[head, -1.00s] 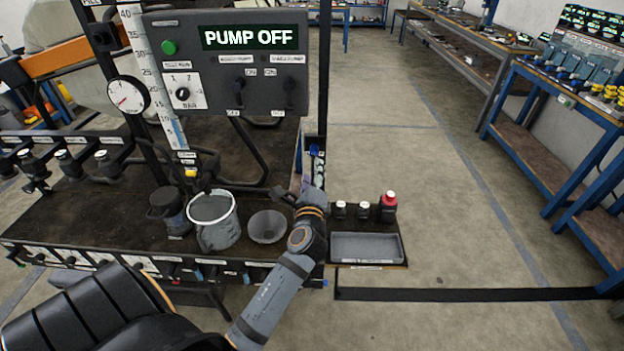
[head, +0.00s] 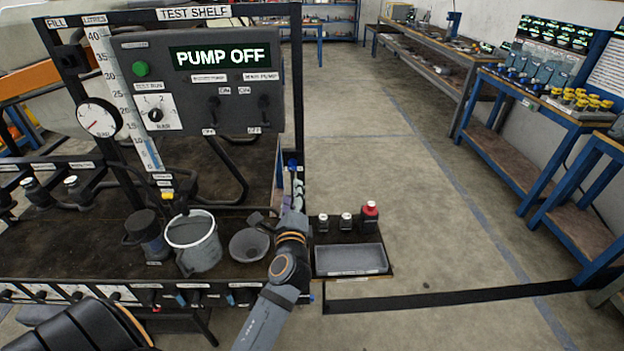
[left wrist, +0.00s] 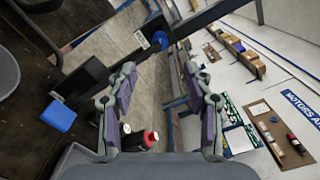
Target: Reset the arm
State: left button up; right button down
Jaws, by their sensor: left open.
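My left gripper (head: 279,213) is at the right end of the dark test bench, just right of the grey funnel cup (head: 249,245). It also shows in the left wrist view (left wrist: 161,82), its two fingers spread apart with nothing between them. The left arm comes up from the bottom of the head view. My right gripper is not in the head view.
The panel (head: 222,80) reads PUMP OFF. A bucket (head: 193,243) and a dark jug (head: 146,235) stand left of the funnel. A grey tray (head: 350,260), two small bottles and a red bottle (head: 369,216) are right of the gripper. The floor beyond is clear.

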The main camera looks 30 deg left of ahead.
pick_arm(q)
jog(key=s+f+n+g+h, duration=0.3)
jog(key=s+f+n+g, duration=0.3)
jog(key=s+f+n, duration=0.4)
jog(key=s+d+f+n+g+h, duration=0.6)
jog(key=s+d+f+n, duration=0.15)
jog(key=s, duration=0.35)
jog(key=s+a+f+g+p, duration=0.1)
jog(key=s+f+p, duration=0.1)
jog(key=f, duration=1.1)
jog(key=s+a+f+p, duration=0.1)
jog(key=s+f, duration=0.1)
jog(key=f, duration=1)
jog(key=s+f+p, duration=0.1)
jog(key=s+f, duration=0.5)
jog(key=s, duration=0.2)
jog(key=s+a+f+g, duration=0.1)
jog(key=s+f, duration=0.5)
jog(key=s, duration=0.2)
jog(key=shift+s+a+f+p, duration=0.15)
jog(key=shift+s+f+p, duration=0.15)
jog(key=shift+s+p, duration=0.1)
